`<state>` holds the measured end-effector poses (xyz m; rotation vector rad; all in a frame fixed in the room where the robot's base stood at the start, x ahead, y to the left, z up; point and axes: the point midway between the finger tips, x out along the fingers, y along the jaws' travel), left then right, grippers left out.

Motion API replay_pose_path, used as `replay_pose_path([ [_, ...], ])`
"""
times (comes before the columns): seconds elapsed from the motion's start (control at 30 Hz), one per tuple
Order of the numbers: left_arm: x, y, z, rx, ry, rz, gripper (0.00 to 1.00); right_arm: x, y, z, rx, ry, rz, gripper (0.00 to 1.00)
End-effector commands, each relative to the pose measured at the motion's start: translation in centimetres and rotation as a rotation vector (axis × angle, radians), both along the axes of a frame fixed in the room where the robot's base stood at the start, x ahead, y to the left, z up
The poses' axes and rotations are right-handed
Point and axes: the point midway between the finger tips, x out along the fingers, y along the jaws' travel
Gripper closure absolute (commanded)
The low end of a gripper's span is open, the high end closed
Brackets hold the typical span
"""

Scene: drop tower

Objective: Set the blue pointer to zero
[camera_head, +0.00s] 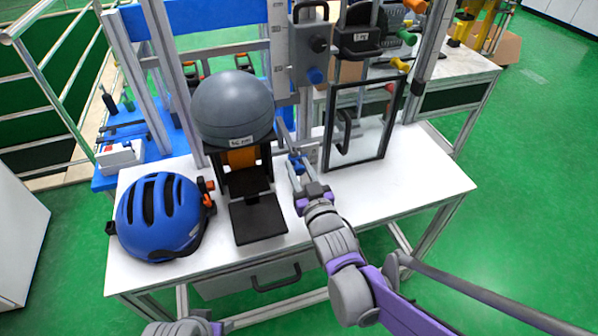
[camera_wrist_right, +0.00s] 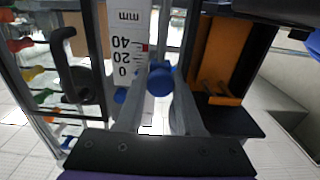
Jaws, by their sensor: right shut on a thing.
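The blue pointer's round knob (camera_wrist_right: 160,80) sits beside a white upright scale (camera_wrist_right: 128,50) marked in mm with 0, 20 and 40. A small red mark shows on the scale's edge near the knob. My right gripper (camera_head: 296,166) reaches in at the foot of the column, right of the grey ball. In the right wrist view its two fingers (camera_wrist_right: 160,92) close on the blue knob from both sides. The exact reading is hard to make out. My left gripper's fingers are not in view; only a grey arm part shows at the bottom edge.
A grey ball (camera_head: 232,108) rests above a black stand (camera_head: 258,220), just left of my right gripper. A blue helmet (camera_head: 160,215) lies at the table's left. A framed clear panel (camera_head: 357,130) stands right. The white tabletop (camera_head: 425,185) is free at the right front.

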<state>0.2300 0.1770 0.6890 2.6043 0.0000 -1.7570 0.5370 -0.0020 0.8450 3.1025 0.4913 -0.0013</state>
Motion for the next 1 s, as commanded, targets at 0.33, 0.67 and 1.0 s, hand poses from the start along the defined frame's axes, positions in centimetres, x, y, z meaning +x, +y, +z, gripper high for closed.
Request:
replay_pose_path([
  [0.33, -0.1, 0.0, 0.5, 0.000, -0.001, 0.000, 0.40, 0.0, 0.0, 0.8, 0.003, -0.006, 0.000, 0.58],
  [0.67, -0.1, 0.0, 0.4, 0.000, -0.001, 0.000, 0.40, 0.0, 0.0, 0.6, 0.001, -0.003, 0.000, 0.34],
  [1.0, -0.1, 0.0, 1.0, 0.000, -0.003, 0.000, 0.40, -2.9, -1.0, 0.7, 0.000, -0.002, -0.001, 0.34],
])
